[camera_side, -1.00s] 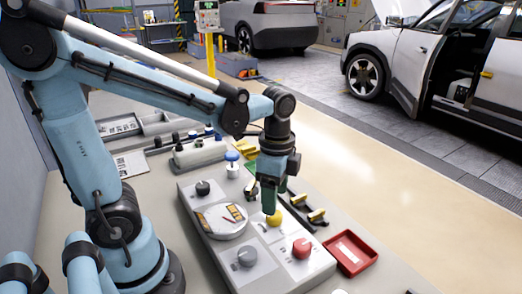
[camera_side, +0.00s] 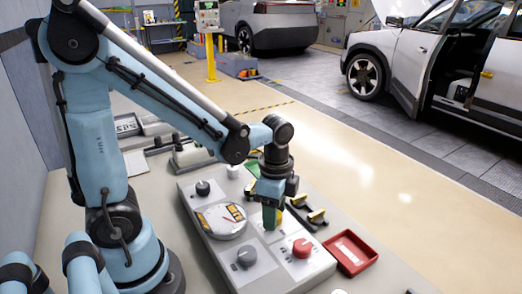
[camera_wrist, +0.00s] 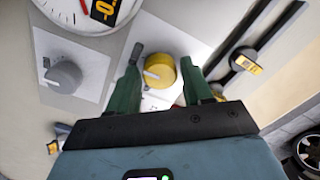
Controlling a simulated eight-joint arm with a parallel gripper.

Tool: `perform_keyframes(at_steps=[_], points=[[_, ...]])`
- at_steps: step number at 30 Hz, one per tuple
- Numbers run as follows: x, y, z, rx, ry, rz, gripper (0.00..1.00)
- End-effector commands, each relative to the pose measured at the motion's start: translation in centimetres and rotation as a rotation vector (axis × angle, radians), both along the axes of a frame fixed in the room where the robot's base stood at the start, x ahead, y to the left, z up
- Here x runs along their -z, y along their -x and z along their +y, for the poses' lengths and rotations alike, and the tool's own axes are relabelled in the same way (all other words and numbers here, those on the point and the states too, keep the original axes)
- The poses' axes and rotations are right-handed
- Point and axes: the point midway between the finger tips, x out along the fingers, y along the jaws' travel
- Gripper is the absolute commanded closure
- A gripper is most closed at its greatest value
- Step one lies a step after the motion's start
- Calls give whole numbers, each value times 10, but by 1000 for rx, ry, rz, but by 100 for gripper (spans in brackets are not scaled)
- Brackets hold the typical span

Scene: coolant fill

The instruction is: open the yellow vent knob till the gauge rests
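The yellow vent knob (camera_wrist: 159,71) sits on a white plate between my fingers in the wrist view. In the side view the knob (camera_side: 280,217) is mostly hidden behind my gripper (camera_side: 271,218). In the wrist view my gripper (camera_wrist: 162,66) is open, with one green finger on each side of the knob and a visible gap beside it. The round white gauge (camera_side: 221,221) lies left of the knob on the grey panel (camera_side: 205,248); its needle looks red. Only the gauge's lower edge (camera_wrist: 80,22) shows in the wrist view.
A grey knob (camera_side: 246,258), a red knob (camera_side: 302,248) and a black knob (camera_side: 203,188) stand on the same panel. A red tray (camera_side: 350,252) lies to the right. Black bars with yellow clips (camera_side: 316,216) lie just beyond the panel. Open floor lies to the right.

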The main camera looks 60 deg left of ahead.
Motion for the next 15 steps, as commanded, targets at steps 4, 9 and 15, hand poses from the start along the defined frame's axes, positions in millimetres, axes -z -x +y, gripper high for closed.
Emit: perform_keyframes(at_steps=[4, 9, 15], points=[[0, 0, 0, 0, 0, 0, 73], [0, 0, 0, 0, 0, 0, 91], [0, 0, 0, -23, 0, 0, 91]])
